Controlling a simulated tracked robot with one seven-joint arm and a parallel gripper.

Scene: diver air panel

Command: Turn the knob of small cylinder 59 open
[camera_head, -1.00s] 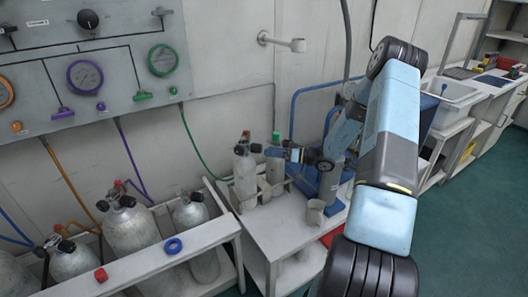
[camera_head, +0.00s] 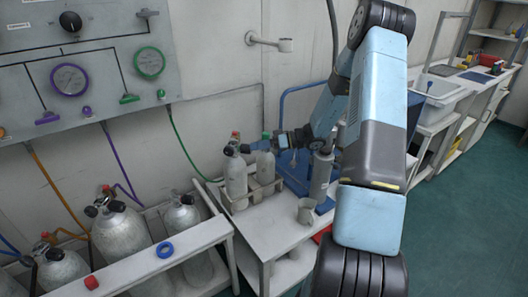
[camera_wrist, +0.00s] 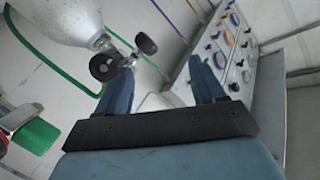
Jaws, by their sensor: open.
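Two small grey cylinders, one at the left (camera_head: 236,180) and one at the right (camera_head: 264,168), stand upright in a rack on the white bench. The left one has black knobs and a red cap; the right one has a green cap. I cannot read which is 59. My gripper (camera_head: 284,142) is just right of the green-capped one. In the wrist view my gripper (camera_wrist: 164,76) is open and empty. A cylinder (camera_wrist: 72,18) with two black knobs (camera_wrist: 105,66) is at upper left there, its nearer knob beside the left finger.
A darker grey cylinder (camera_head: 321,177) and a grey cup (camera_head: 306,210) stand on the bench right of the rack. The gauge panel (camera_head: 100,75) hangs on the wall, with hoses running down.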

